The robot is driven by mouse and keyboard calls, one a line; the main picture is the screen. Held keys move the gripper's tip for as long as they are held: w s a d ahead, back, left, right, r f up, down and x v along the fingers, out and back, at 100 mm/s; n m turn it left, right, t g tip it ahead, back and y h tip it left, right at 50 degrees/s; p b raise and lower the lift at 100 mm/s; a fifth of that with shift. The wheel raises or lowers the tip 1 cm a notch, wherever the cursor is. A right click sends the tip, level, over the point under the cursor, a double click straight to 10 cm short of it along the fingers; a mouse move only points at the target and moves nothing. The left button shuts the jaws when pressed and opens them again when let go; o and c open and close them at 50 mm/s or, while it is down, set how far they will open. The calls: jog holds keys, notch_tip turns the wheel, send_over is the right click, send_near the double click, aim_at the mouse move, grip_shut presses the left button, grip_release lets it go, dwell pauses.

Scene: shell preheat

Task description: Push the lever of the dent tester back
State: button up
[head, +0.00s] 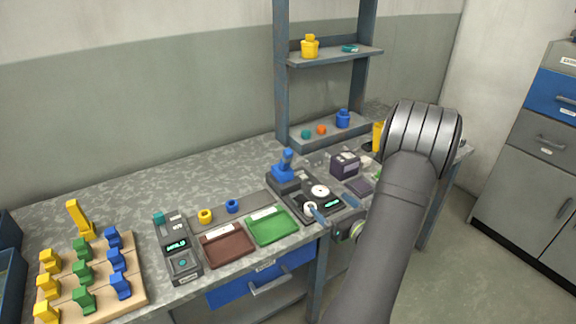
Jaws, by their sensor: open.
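The dent tester appears to be the dark instrument (326,211) right of the green tray, with a round white dial and a small lit display. A blue piece (284,172) stands upright at its back left. A small white knob (309,207), perhaps the lever's end, is at its front left; the lever's shaft cannot be made out. My gripper (334,208) is open at the tester's front edge, partly hidden by my arm. Its left finger is close to the white knob; whether they touch cannot be told.
A green tray (290,234) and a brown tray (247,257) lie left of the tester. Further left are a slim meter (187,265) and a wooden rack (136,290) of coloured pieces. A shelf unit (281,80) stands behind. A dark purple box (345,163) is to the right.

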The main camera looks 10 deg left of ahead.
aim_at(290, 158)
jog(key=shift+c, duration=0.2)
jog(key=shift+w+a+r, duration=0.1)
jog(key=shift+w+a, duration=0.05)
jog(key=shift+w, duration=0.05)
jog(key=c, duration=0.4)
jog(key=w+a+r, duration=0.1)
jog(key=w+a, duration=0.1)
jog(key=w+a+r, duration=0.1)
jog(key=w+a, duration=0.1)
jog(key=w+a+r, duration=0.1)
jog(key=w+a, duration=0.1)
jog(key=shift+w+a+r, duration=0.15)
jog(key=shift+a+r, duration=0.05)
jog(key=shift+a, duration=0.05)
jog(key=c, duration=0.7)
jog(key=x, duration=1.7)
jog(key=shift+r, duration=0.1)
jog(key=shift+c, duration=0.3)
grip_shut()
